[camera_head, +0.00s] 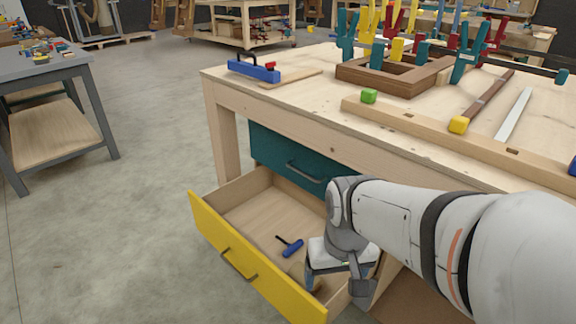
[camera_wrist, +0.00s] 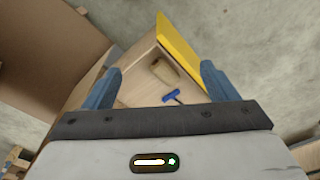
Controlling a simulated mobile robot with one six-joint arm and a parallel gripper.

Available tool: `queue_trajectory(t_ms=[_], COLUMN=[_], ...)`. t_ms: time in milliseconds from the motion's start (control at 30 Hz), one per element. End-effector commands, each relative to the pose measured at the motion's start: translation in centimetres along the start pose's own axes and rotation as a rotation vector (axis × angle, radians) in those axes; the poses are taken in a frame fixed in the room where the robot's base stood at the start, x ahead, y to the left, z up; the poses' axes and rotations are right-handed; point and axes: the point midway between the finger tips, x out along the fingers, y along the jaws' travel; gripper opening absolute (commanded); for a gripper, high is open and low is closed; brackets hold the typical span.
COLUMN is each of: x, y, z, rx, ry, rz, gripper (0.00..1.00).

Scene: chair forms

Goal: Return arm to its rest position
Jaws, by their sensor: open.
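My white arm reaches in from the right in the head view, with my gripper (camera_head: 338,284) low over the right end of an open drawer (camera_head: 231,199). The drawer has a yellow front (camera_head: 250,262). In the wrist view the two blue fingers of my gripper (camera_wrist: 160,85) stand wide apart with nothing between them in their grasp. A blue-handled tool (camera_head: 291,248) lies on the drawer floor, apart from my gripper; it also shows in the wrist view (camera_wrist: 171,96). A tan object (camera_wrist: 166,72) lies beside it in the drawer.
A closed teal drawer (camera_head: 285,158) is above the yellow one. Open floor (camera_head: 135,215) lies to the left.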

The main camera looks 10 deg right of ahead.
Motion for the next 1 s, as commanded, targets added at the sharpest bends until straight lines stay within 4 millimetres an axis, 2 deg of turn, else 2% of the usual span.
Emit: queue_trajectory(t_ms=[167,300,700,900,1000], x=[-5.3,-10.4,-24.0,-29.4,-31.0], y=[0.0,0.0,0.1,0.1,0.0], z=[-0.6,-1.1,-2.3,-2.8,-2.7], rx=[0.000,0.001,0.003,0.004,-0.007], ry=[0.016,0.034,0.086,0.108,0.118], rz=[0.000,0.000,0.000,0.000,0.002], gripper=[0.80,0.80,0.80,0.80,0.80])
